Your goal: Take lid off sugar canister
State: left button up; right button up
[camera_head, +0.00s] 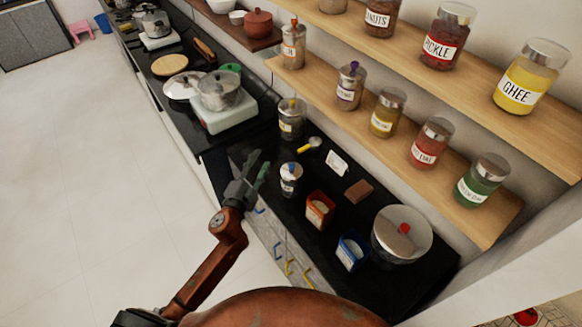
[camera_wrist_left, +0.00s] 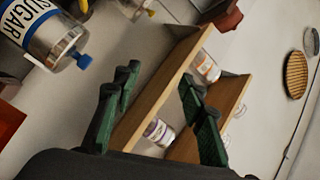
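The sugar canister (camera_head: 290,182) is a small clear jar with a metal lid and a blue knob. It stands on the black counter in the head view. In the left wrist view the canister (camera_wrist_left: 45,30) shows a label reading SUGAR, and its blue knob (camera_wrist_left: 83,61) points toward the picture's middle. My left gripper (camera_head: 257,166) is just left of the canister, apart from it. In the left wrist view my left gripper (camera_wrist_left: 160,80) has its two green-black fingers spread, with nothing between them. My right gripper is not in view.
A similar jar with a yellow knob (camera_head: 291,112) stands behind the canister. An orange box (camera_head: 319,211), a blue box (camera_head: 351,252) and a large lidded pot (camera_head: 402,235) are to the right. Wooden shelves (camera_head: 540,130) with several jars overhang the counter's back.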

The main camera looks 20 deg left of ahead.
pick_arm(q)
jog(key=w+d+r+m+g+h, duration=0.1)
jog(key=d+r+m+h, duration=0.9)
jog(key=d+r+m, duration=0.4)
jog(key=d+f+m+g+h, duration=0.3)
jog(key=d+m+g, duration=0.1)
jog(key=d+m, duration=0.15)
jog(key=m+g+y+p, duration=0.1)
jog(key=m+g+y, duration=0.75)
jog(key=y, duration=0.25)
send_near(291, 166)
jog(key=f, duration=0.1)
jog(key=shift+t, duration=0.35)
jog(key=p+x, duration=0.1)
jog(key=x, duration=0.7)
jog(key=shift+d+r, duration=0.1)
jog(key=shift+d, duration=0.1)
jog(key=shift+c, duration=0.4)
